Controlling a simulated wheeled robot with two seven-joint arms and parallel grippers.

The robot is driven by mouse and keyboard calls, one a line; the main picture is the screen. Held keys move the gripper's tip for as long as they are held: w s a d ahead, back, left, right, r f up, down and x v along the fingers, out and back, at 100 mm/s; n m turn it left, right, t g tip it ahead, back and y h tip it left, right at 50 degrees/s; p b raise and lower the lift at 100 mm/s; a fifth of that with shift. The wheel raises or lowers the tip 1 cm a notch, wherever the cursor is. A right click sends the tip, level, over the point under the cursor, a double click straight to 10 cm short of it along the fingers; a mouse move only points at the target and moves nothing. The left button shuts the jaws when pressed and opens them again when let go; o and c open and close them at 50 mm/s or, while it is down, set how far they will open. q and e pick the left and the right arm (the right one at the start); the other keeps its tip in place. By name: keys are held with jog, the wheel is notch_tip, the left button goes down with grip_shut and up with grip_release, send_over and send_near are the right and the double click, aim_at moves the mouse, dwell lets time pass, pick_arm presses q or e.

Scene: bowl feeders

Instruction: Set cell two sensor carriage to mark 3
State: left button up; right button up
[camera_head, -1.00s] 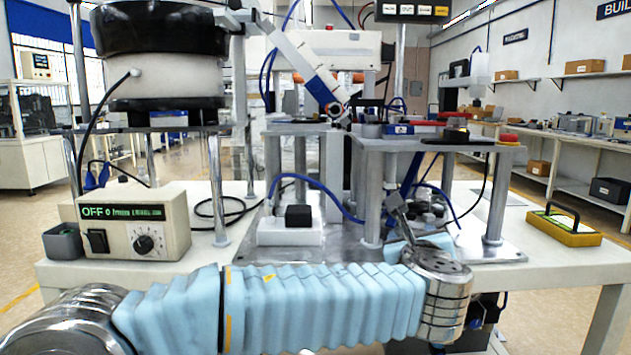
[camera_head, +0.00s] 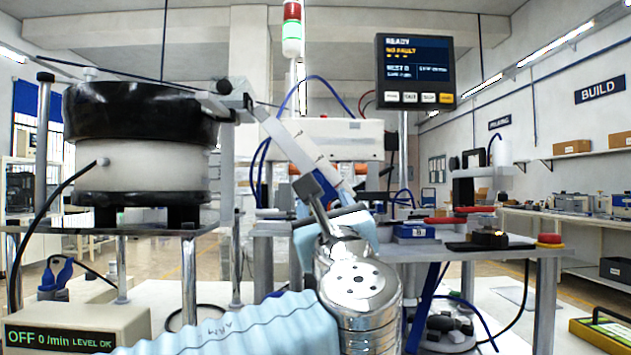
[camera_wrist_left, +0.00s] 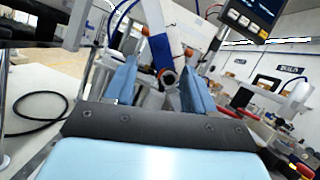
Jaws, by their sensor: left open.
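A pale inclined rail (camera_head: 290,140) with small dark tick marks slopes down to the right from the bowl feeder. A blue carriage carrying a round sensor with an orange ring sits on it, clearest in the left wrist view as the sensor carriage (camera_wrist_left: 164,60). The marks cannot be read. My left gripper (camera_head: 336,222) is in front of the rail's lower end and partly hides the carriage. In the left wrist view its light blue fingers (camera_wrist_left: 160,84) are apart, with the carriage seen between and beyond them. Contact cannot be told. My right gripper is not in view.
The bowl feeder (camera_head: 140,150) stands left, above a control box (camera_head: 80,335) reading OFF. A display (camera_head: 415,70) reads READY, NO FAULT. Right of my gripper, a raised plate (camera_head: 455,251) bears a blue block (camera_head: 415,233) and a red button (camera_head: 550,240). Blue hoses hang around.

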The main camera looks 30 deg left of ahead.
aim_at(327, 195)
pick_arm(q)
jog(key=p+x, duration=0.2)
jog(key=x, duration=0.8)
jog(key=shift+w, duration=0.2)
grip_shut()
